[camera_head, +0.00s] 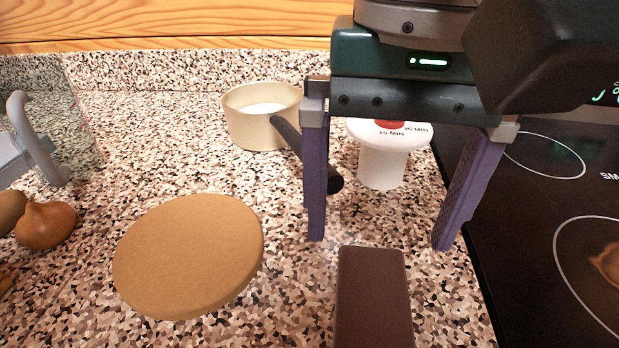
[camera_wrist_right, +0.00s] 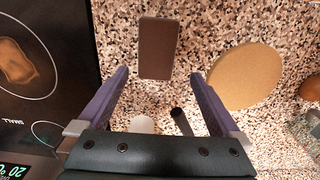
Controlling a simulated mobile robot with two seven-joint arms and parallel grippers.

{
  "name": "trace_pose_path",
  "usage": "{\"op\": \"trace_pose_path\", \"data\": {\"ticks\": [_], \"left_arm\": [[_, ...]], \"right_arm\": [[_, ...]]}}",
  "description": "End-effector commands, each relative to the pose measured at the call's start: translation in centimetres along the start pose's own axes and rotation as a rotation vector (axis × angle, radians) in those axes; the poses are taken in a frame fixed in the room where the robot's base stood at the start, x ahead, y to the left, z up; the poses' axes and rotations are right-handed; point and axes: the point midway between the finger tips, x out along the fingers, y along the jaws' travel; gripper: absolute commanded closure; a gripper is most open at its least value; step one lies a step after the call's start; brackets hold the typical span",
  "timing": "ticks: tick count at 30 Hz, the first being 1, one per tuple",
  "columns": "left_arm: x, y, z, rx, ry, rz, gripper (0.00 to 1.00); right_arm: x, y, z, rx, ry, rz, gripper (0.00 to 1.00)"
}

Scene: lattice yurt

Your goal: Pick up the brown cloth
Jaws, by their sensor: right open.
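A dark brown flat rectangular piece (camera_head: 373,300) lies on the speckled counter at the bottom centre of the head view; it also shows in the right wrist view (camera_wrist_right: 158,48). A lighter brown crumpled piece (camera_head: 606,263) lies on the cooktop at the right edge, also in the wrist view (camera_wrist_right: 15,62). I cannot tell for certain which is the brown cloth. My right gripper (camera_head: 379,244) is open and empty, its purple fingers pointing down, just beyond the dark rectangle and roughly in line with it. My left gripper is not in view.
A round tan board (camera_head: 188,255) lies left of the dark rectangle. A cream saucepan (camera_head: 250,130) and white timer (camera_head: 385,165) stand behind the fingers. The black cooktop (camera_head: 520,235) borders the counter on the right. An onion (camera_head: 46,225) is at far left.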

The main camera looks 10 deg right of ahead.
Motion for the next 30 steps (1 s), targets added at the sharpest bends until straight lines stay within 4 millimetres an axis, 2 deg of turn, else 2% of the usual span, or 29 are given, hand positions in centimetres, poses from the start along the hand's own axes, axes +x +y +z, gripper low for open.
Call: {"op": "trace_pose_path", "data": {"ticks": [6,11,21,30], "left_arm": [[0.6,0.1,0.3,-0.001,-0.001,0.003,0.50],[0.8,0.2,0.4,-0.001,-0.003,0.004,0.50],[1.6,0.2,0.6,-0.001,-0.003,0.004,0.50],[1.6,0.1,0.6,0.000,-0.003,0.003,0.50]], "right_arm": [[3.3,0.1,0.0,0.005,-0.002,0.006,0.00],[4.6,0.1,0.1,0.003,-0.001,0.004,0.00],[9.3,0.5,0.4,0.002,0.001,0.003,0.00],[9.6,0.4,0.4,0.001,0.002,0.002,0.02]]}}
